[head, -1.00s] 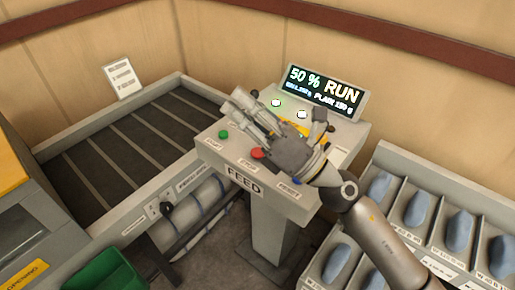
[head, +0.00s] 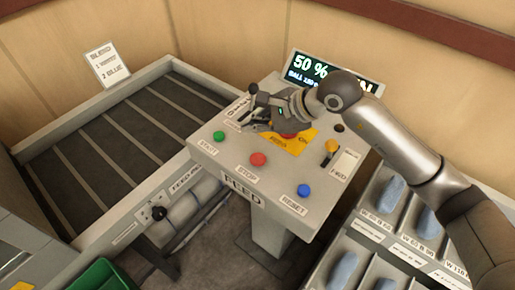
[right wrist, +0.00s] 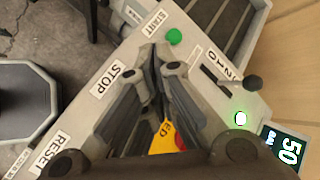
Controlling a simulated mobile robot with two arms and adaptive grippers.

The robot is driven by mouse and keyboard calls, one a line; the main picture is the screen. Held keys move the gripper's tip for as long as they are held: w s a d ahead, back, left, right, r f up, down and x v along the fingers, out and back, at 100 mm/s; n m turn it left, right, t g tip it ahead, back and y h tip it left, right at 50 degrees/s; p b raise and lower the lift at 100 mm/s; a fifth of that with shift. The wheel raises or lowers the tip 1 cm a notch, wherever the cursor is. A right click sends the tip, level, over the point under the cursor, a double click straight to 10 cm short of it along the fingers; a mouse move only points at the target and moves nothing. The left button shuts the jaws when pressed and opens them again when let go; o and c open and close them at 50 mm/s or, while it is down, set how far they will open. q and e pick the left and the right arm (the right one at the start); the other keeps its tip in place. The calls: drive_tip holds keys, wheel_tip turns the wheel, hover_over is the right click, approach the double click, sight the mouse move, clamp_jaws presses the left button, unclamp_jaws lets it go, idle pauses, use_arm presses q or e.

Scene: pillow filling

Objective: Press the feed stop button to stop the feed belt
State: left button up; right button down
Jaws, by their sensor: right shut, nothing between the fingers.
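The red STOP button (head: 258,159) stands uncovered on the grey FEED console, between the green START button (head: 219,137) and the blue RESET button (head: 304,190). My right gripper (head: 252,108) is shut and empty over the back left of the console, behind the STOP button and apart from it. In the right wrist view its fingers (right wrist: 156,60) hide the STOP button, but the STOP label (right wrist: 118,78) and green START button (right wrist: 174,36) show. The feed belt (head: 125,140) lies left of the console. My left gripper is out of view.
A yellow plate (head: 282,146) with a red button lies under my right wrist. A yellow-topped lever (head: 331,147) stands to its right. The display (head: 310,68) is partly hidden by my arm. Bins with blue items (head: 388,195) stand at right.

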drive_tip(key=b, duration=0.3)
hover_over(256, 161)
wheel_tip(256, 161, down, 8)
drive_tip(key=shift+r, duration=0.2)
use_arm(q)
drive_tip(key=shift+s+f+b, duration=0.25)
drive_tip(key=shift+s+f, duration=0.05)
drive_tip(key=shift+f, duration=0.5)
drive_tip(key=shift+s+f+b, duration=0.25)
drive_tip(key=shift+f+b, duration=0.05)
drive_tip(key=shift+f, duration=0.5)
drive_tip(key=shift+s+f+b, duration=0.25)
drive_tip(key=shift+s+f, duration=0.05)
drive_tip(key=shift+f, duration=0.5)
use_arm(e)
drive_tip(key=shift+w+f, duration=0.1)
drive_tip(key=shift+f, duration=0.5)
use_arm(q)
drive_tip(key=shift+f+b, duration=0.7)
drive_tip(key=shift+b, duration=0.05)
use_arm(e)
drive_tip(key=shift+f, duration=0.45)
